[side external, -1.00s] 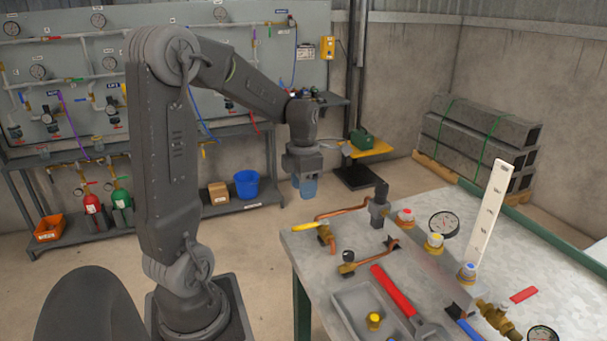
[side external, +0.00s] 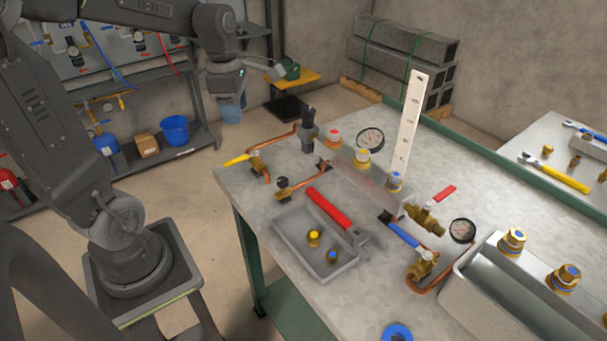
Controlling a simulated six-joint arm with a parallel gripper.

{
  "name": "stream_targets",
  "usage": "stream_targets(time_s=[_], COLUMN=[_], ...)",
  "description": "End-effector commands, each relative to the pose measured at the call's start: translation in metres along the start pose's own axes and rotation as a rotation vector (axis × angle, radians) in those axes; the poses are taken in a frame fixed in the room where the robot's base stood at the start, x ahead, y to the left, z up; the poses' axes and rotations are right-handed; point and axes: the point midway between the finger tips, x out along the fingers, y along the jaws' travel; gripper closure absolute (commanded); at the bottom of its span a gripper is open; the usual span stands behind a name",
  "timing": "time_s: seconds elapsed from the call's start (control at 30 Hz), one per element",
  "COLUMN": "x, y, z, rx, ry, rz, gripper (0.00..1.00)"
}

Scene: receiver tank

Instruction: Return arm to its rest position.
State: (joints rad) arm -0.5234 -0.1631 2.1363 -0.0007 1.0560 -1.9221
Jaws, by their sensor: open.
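My gripper (side external: 231,115) hangs at the upper left, pointing down, with bluish fingers. It is open, with no object visible between the fingers. It is apart from the workbench (side external: 240,190) and shows just above its far left corner in the picture. My arm is bent, with its upper part cut off by the frame's top edge.
On the bench are a grey tray (side external: 287,238), a red-handled wrench (side external: 330,211), copper pipes, valves, gauges and an upright white strip (side external: 410,122). A blue bucket (side external: 174,130) stands on the shelf behind. A second table (side external: 545,140) is at right.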

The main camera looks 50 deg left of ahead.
Motion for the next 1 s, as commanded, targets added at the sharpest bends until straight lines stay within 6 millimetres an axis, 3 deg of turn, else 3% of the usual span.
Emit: stream_targets(time_s=[0.3,0.6,0.8,1.0], x=[-0.027,-0.038,-0.039,-0.039], y=[-0.078,-0.143,-0.165,-0.17], z=[0.034,0.041,0.04,0.039], rx=[1.055,1.972,2.317,2.399], ry=[-0.037,0.028,0.09,0.108], rz=[0.179,0.39,0.485,0.505], gripper=[0.56,0.56,0.56,0.56])
